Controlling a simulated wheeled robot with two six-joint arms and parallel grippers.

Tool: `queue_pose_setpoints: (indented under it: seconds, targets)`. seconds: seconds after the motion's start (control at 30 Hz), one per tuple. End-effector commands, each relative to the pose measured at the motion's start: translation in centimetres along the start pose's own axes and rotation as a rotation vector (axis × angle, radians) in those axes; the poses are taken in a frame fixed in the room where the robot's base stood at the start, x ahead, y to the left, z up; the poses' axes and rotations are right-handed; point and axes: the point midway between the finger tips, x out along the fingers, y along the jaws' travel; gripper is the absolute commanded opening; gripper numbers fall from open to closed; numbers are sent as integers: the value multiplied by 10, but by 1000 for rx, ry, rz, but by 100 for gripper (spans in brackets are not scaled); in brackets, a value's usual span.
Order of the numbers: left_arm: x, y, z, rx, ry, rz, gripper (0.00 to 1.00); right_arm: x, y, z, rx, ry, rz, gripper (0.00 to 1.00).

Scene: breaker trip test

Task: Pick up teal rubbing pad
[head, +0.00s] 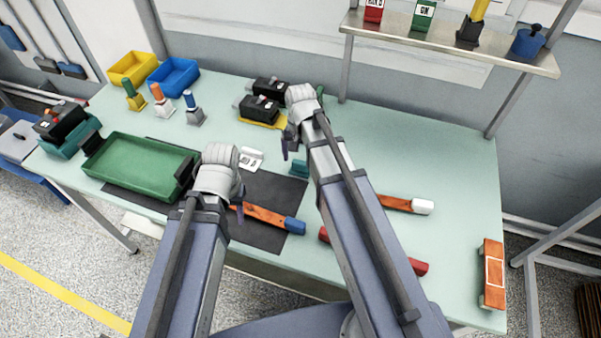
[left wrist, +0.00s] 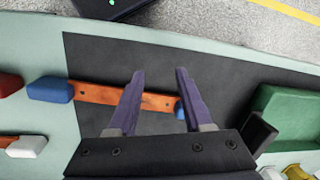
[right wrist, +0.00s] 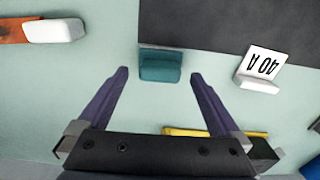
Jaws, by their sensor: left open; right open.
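In the right wrist view the pad (right wrist: 160,66) shows between and just past the tips of my open, empty right gripper (right wrist: 159,74). I cannot tell how high the fingers are above it. My left gripper (left wrist: 160,74) is open above the dark mat, with an orange bar with blue ends (left wrist: 110,95) in view between and beside its fingers.
A white 40 A card (right wrist: 262,66) stands near the pad. Black breakers (head: 262,105) sit behind it. A green tray (head: 135,168) is at the left. White-ended (head: 405,204) and red-ended bars lie to the right. The right table area (head: 440,160) is clear.

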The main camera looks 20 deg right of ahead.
Motion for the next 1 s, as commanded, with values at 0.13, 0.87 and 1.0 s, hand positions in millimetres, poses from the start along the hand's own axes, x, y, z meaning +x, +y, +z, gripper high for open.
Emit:
queue_pose_setpoints:
  seconds: [0.13, 0.87, 1.0]
  targets:
    - [23, 2, -1, 0, 0, 0, 50, 24, 0, 0, 0, 0, 0, 100]
    - [24, 2, -1, 0, 0, 0, 50, 25, 0, 0, 0, 0, 0, 54]
    - [24, 2, -1, 0, 0, 0, 50, 25, 0, 0, 0, 0, 0, 38]
